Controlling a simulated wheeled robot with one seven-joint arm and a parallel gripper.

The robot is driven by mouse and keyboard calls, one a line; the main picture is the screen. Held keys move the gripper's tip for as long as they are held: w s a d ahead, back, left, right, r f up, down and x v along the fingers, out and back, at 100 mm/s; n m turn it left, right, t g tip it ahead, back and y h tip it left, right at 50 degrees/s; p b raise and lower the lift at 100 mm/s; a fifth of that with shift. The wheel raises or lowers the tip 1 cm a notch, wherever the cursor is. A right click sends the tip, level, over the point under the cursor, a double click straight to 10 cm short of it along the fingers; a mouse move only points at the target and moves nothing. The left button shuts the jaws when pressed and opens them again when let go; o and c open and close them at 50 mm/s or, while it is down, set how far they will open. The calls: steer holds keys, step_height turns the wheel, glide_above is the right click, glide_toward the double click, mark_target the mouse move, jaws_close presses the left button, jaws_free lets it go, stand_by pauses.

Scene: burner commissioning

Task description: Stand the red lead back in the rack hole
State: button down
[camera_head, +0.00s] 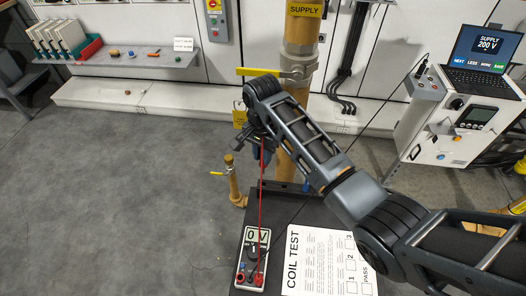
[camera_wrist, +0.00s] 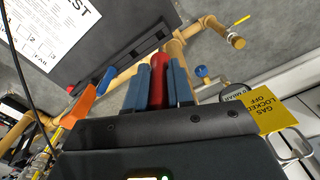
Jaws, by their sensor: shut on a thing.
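The red lead (camera_wrist: 157,78) has its red handle between the two blue fingers of my gripper (camera_wrist: 158,88) in the wrist view, and the fingers are shut on it. In the head view my gripper (camera_head: 262,148) hangs beyond the far edge of the dark bench, in front of the yellow pipe. The lead's red wire (camera_head: 262,205) runs down from there to the multimeter (camera_head: 254,258), which reads about 0 V. The lead's tip is hidden. I cannot make out the rack hole clearly in either view.
A COIL TEST sheet (camera_head: 318,262) lies on the dark bench (camera_head: 285,207). A yellow pipe (camera_head: 302,35) with a valve stands behind my arm. A black wire (camera_head: 345,172) stretches from the multimeter to the cart (camera_head: 450,125). A GAS LOCKED OFF tag (camera_wrist: 272,110) hangs near my gripper.

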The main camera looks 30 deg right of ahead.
steer(key=shift+f+b, duration=1.4)
steer(key=shift+f, duration=1.1)
steer(key=shift+f+b, duration=0.65)
steer(key=shift+f, duration=0.45)
steer(key=shift+f, duration=0.35)
steer(key=shift+a+f+b, duration=0.1)
steer(key=shift+f+b, duration=0.95)
steer(key=shift+f, duration=0.3)
steer(key=c, duration=0.9)
jaws_free()
